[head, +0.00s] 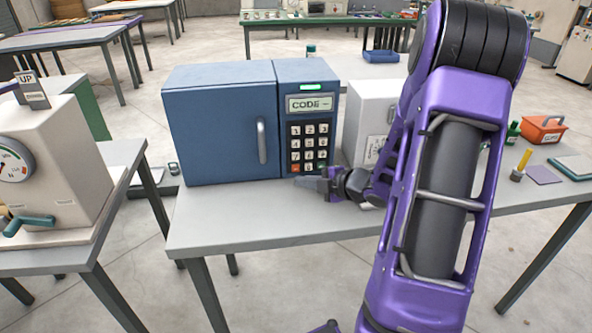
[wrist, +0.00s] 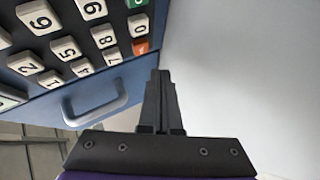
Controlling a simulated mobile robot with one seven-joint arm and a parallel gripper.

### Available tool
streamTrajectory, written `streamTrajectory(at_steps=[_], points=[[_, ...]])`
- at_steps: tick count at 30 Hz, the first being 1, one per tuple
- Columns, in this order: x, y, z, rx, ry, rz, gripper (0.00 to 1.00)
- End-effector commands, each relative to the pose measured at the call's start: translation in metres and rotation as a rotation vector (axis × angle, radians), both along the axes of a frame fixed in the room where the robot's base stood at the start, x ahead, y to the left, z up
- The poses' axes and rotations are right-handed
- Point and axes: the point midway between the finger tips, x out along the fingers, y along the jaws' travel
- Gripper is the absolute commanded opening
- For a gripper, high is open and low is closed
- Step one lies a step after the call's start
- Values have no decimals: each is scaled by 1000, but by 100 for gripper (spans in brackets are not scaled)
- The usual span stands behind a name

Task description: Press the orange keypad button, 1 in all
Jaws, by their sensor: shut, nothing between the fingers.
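The orange button (head: 295,168) is at the bottom left of the keypad (head: 308,128) on the front of a blue cabinet. It also shows in the wrist view (wrist: 141,46), just above and left of my fingertips. My gripper (head: 300,182) is shut and empty, with its tips just below the keypad's bottom row. In the wrist view its fingers (wrist: 160,72) are together. The tips look close to the orange button but beside it; I cannot tell the exact gap. A green button (head: 321,168) sits at the bottom right of the keypad.
The cabinet door (head: 220,125) with its grey handle (head: 262,141) is left of the keypad. Above the keys, a display (head: 309,103) reads CODE with a dash. A white box (head: 370,118) stands close on the right. The grey tabletop (head: 235,220) in front is clear.

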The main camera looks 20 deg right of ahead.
Motion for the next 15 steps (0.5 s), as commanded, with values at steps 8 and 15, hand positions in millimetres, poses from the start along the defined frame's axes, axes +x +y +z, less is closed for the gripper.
streamTrajectory(at_steps=[8,15], points=[[-25,7,0,0,-1,-1,0],[-30,8,0,1,0,-2,0]])
